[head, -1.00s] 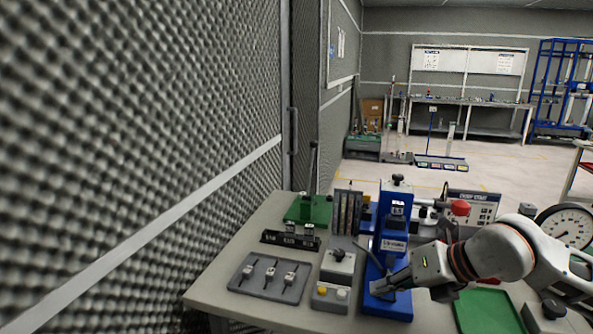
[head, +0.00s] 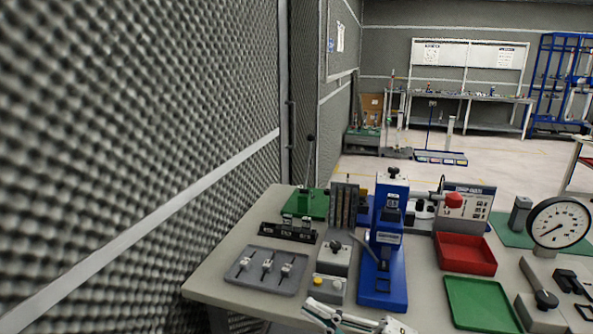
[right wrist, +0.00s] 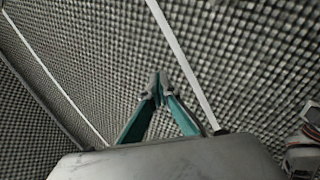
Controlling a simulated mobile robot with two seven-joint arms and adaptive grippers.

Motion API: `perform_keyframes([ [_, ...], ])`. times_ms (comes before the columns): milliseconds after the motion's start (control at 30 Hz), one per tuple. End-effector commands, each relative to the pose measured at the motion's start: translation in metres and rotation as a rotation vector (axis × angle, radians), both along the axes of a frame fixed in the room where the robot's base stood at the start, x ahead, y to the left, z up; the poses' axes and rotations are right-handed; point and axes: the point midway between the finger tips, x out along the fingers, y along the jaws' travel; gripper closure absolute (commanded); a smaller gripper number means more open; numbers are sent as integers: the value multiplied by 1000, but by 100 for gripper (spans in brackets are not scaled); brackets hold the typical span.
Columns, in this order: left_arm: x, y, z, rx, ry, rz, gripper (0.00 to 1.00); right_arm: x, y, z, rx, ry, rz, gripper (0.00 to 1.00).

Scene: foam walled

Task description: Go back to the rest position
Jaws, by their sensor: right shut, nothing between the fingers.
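My right gripper (head: 314,308) shows at the bottom edge of the head view, low over or in front of the bench's near edge, and is partly cut off. In the right wrist view its two teal fingers (right wrist: 159,88) meet at their grey tips, with nothing between them. The blue press (head: 383,245) stands upright on the bench, apart from the gripper. My left gripper is not in view.
The grey bench (head: 215,285) holds a grey tray (head: 266,287) with small parts, a button box (head: 329,289), a red tray (head: 466,254), a green tray (head: 482,303) and a round gauge (head: 558,224). The foam wall (head: 130,150) rises close on the left.

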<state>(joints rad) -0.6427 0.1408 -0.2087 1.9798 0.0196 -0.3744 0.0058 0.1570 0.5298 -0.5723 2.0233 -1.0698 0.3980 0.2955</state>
Motion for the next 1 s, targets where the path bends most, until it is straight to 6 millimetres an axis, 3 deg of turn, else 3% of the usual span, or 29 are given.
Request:
perform_keyframes([
  [167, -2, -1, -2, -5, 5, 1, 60, 17, -46, -65, 214, 313, -257, 100],
  [267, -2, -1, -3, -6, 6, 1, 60, 14, -78, -121, 291, 504, -409, 100],
  [367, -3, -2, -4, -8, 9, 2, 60, -3, -106, -183, 341, 697, -548, 100],
  [500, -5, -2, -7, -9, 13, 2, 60, -46, -137, -263, 374, 943, -709, 100],
  [600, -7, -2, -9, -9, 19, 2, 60, -82, -151, -308, 384, 1093, -793, 100],
  [700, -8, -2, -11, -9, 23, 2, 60, -113, -159, -340, 388, 1205, -850, 100],
  [800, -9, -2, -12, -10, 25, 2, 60, -134, -164, -358, 386, 1276, -885, 100],
  [1000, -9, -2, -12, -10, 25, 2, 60, -147, -166, -369, 387, 1317, -902, 100],
])
